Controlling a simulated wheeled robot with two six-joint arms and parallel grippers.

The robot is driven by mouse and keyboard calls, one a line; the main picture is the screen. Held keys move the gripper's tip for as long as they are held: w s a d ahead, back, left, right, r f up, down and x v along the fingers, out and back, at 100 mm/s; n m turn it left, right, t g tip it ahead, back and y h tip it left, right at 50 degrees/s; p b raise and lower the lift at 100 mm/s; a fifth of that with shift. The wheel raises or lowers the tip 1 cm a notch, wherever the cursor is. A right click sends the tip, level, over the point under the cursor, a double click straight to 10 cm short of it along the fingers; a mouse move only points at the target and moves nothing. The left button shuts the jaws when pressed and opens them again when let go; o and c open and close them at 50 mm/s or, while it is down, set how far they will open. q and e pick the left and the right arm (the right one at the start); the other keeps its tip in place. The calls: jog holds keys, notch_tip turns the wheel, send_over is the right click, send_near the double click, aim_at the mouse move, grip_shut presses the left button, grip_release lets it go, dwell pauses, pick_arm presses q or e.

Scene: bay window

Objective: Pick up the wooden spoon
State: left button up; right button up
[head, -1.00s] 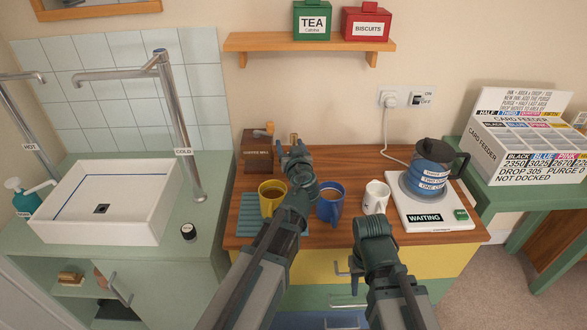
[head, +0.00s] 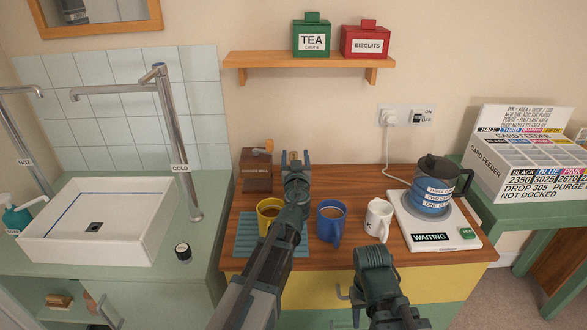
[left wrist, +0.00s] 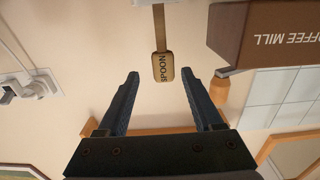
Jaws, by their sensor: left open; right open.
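The wooden spoon (head: 293,156) stands at the back of the wooden counter. In the left wrist view its flat end, marked SPOON (left wrist: 163,70), shows with the thin handle running up to the picture's top edge. My left gripper (head: 294,157) is open. In the left wrist view the spoon's end lies at the gap between its fingertips (left wrist: 161,74), with wall visible on both sides; neither finger visibly touches it. My left arm hides the spoon's lower part in the head view. My right gripper (head: 373,258) is low in front of the counter, open and apart from the spoon.
A coffee mill (head: 256,172) stands just left of the spoon. A yellow mug (head: 268,210), a blue mug (head: 331,222) and a white mug (head: 377,220) stand nearer the front. A shelf (head: 310,67) with tins hangs above. The kettle (head: 434,185) is at right.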

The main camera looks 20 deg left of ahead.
pick_arm(q)
jog(key=x, duration=0.5)
jog(key=shift+a+f, duration=0.1)
jog(key=shift+a, duration=0.1)
jog(key=shift+s, duration=0.15)
grip_shut()
